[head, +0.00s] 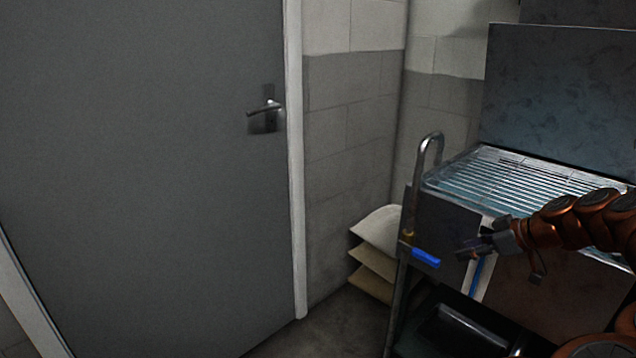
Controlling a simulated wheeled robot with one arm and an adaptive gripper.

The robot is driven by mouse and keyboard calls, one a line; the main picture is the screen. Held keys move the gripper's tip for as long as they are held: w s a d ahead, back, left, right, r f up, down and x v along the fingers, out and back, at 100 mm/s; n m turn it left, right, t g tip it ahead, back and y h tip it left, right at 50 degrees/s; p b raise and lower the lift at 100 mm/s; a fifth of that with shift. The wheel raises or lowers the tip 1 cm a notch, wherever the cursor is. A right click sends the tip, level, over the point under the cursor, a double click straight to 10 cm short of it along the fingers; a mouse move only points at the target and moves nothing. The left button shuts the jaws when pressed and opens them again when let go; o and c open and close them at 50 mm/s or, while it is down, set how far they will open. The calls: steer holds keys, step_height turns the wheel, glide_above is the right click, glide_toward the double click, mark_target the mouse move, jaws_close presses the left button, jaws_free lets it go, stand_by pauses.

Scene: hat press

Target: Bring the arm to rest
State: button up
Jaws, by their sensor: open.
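My arm, copper and black, reaches in from the right edge of the head view. My gripper (470,251) is at its end, pointing left. It is open, and I see nothing held in it. It is in front of the dark metal cabinet (450,218), just right of a blue lever handle (425,257). I cannot tell whether it touches anything there.
A metal grate (510,175) tops the cabinet, with an upright dark panel (560,95) behind. A curved metal pipe (428,150) rises at its left corner. Stacked sacks (376,262) lie by the wall. A grey door (150,170) with a lever handle (264,109) is shut at left.

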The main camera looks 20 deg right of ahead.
steer(key=shift+a, duration=0.1)
steer(key=w+a+r+n+g+y, duration=0.15)
steer(key=a+g, duration=0.35)
steer(key=a, duration=2.2)
steer(key=s+a+f+m+g+h, duration=0.2)
steer(key=s+a+f+g, duration=0.15)
steer(key=s+a, duration=0.7)
steer(key=s+f+m+g+h, duration=0.3)
steer(key=s+f+m, duration=0.1)
steer(key=s, duration=1)
steer(key=s+p+v, duration=0.3)
steer(key=p+v, duration=0.9)
steer(key=v, duration=0.1)
steer(key=s+r+p+v, duration=0.1)
steer(key=s+p+v, duration=0.2)
steer(key=p+v, duration=1)
steer(key=shift+a+r+t, duration=0.25)
steer(key=shift+t, duration=0.2)
